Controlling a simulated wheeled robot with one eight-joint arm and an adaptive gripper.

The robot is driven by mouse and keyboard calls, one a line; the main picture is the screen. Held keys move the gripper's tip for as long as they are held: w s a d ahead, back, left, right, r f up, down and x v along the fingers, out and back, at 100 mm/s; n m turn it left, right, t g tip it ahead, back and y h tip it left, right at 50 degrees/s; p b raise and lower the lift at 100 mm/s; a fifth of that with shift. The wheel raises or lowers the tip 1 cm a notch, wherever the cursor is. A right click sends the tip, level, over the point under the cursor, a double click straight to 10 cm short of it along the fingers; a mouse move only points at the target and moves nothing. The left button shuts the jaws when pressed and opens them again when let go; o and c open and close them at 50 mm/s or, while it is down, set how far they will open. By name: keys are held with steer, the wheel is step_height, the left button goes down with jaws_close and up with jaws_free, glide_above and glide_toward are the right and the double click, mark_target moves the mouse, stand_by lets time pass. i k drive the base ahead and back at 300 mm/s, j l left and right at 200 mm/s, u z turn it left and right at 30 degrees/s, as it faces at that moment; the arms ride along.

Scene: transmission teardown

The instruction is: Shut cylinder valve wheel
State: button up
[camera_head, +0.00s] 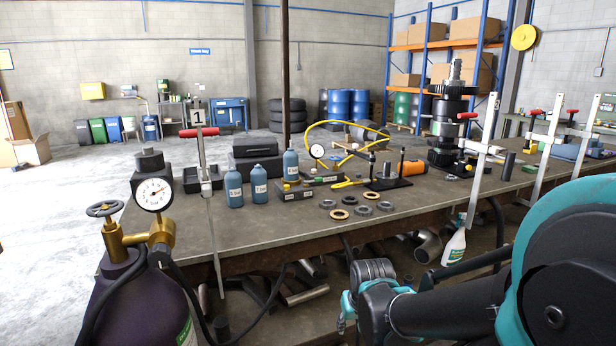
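The gas cylinder (135,306) stands at the lower left, dark purple, cut off by the bottom edge. Its valve wheel (104,208) is a small dark spoked handwheel on top of a brass valve (117,240). A round white pressure gauge (154,194) sits to the right of the wheel on the brass fitting. Whether the valve is open or shut does not show. My teal and black arm (450,312) comes in from the lower right and is well apart from the wheel. I cannot make out any gripper fingers.
The long workbench (250,232) lies behind and right of the cylinder. It bears blue bottles (259,184), metal rings (340,214), a red-handled clamp (203,150) and a gear stack (452,120). A dark hose (188,290) hangs by the cylinder. The floor (40,225) at left is open.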

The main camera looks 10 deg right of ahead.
mark_target(106, 210)
steer(key=i, duration=0.85)
steer(key=k+l+u, duration=0.1)
steer(key=k+u, duration=0.25)
steer(key=u, duration=0.15)
steer(key=k+u, duration=0.5)
steer(key=k+j+u, duration=0.25)
steer(key=u, duration=0.25)
